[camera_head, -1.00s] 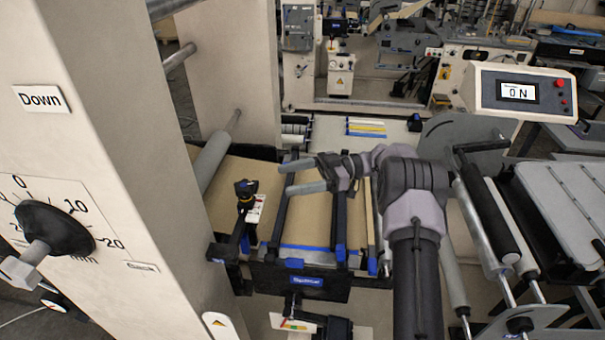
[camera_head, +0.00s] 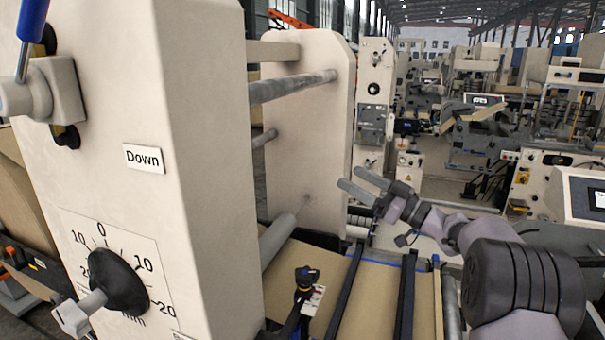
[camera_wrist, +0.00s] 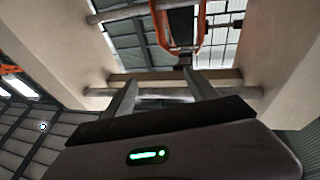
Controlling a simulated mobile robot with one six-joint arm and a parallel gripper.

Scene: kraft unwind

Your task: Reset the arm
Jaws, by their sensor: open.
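My gripper (camera_head: 364,184) is raised above the machine's web section in the head view, its two grey fingers apart and empty, pointing left toward the upright side panel. My arm reaches it from the lower right. In the wrist view the two fingers of my gripper (camera_wrist: 160,95) stand apart with nothing between them. That view looks up past a steel bar toward the roof.
A cream machine column (camera_head: 180,130) with a dial knob (camera_head: 117,282) and a "Down" label (camera_head: 144,158) stands close at left. A cream side panel (camera_head: 310,130) stands behind, joined by rollers. Brown kraft web (camera_head: 375,297) runs below. A display box (camera_head: 590,195) is at right.

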